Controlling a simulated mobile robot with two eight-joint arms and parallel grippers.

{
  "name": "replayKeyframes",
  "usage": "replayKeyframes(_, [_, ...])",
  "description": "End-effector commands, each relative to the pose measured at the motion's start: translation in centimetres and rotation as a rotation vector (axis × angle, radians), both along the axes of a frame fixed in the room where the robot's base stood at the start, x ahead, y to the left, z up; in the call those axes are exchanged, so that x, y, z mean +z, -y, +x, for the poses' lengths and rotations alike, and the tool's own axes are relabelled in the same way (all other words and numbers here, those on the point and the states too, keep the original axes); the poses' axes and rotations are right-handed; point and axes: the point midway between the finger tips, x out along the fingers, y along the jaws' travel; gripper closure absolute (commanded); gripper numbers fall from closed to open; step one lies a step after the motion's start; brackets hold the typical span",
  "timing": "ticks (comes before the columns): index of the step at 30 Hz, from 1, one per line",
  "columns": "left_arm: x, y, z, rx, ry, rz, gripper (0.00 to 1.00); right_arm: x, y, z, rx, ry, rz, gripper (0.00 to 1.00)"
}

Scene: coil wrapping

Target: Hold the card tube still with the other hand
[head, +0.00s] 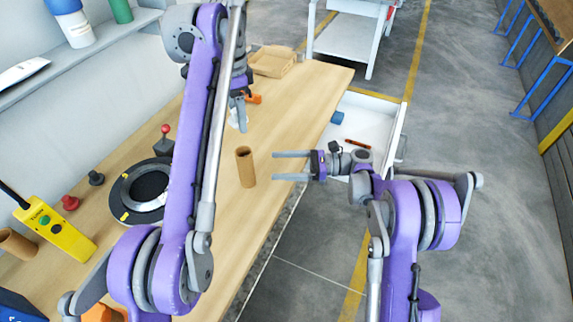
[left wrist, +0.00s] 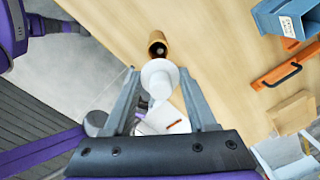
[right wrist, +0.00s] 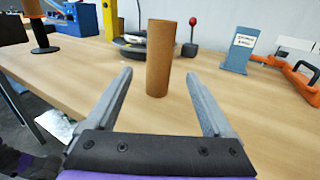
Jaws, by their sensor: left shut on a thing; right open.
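The brown card tube (head: 245,167) stands upright on the wooden bench, near its right edge. My right gripper (head: 273,166) is open and level, just right of the tube with a small gap. In the right wrist view the card tube (right wrist: 160,58) stands centred between and just beyond the open fingertips (right wrist: 158,76). My left gripper (head: 240,108) is farther along the bench, beyond the tube, partly hidden by my left arm. It is shut on a white round-ended piece (left wrist: 160,78). The card tube (left wrist: 158,40) also shows beyond that piece in the left wrist view.
A black ring (head: 145,190), a red-knobbed lever (head: 165,140) and a yellow control box (head: 55,228) are at the left of the bench (head: 300,100). A blue-grey holder (right wrist: 239,52) and orange-handled tool (right wrist: 300,78) lie farther along. An open white drawer (head: 372,120) juts out right.

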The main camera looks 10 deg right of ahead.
Motion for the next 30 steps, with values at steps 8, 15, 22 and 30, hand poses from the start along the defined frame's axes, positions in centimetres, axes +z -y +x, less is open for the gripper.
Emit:
replayKeyframes(8, [0.0, 0.0, 0.0, 0.000, 0.000, 0.000, 0.95, 0.0, -5.3, 0.8, 0.004, 0.002, -0.001, 0.14])
replayKeyframes(15, [0.0, 0.0, 0.0, 0.000, 0.000, 0.000, 0.95, 0.0, -9.0, 1.5, 0.003, 0.002, -0.002, 0.14])
replayKeyframes(22, [0.0, 0.0, 0.0, 0.000, 0.000, 0.000, 0.95, 0.0, -10.4, 1.8, 0.001, 0.003, -0.002, 0.14])
replayKeyframes(30, [0.0, 0.0, 0.0, 0.000, 0.000, 0.000, 0.95, 0.0, -10.5, 1.8, 0.000, 0.003, -0.002, 0.14])
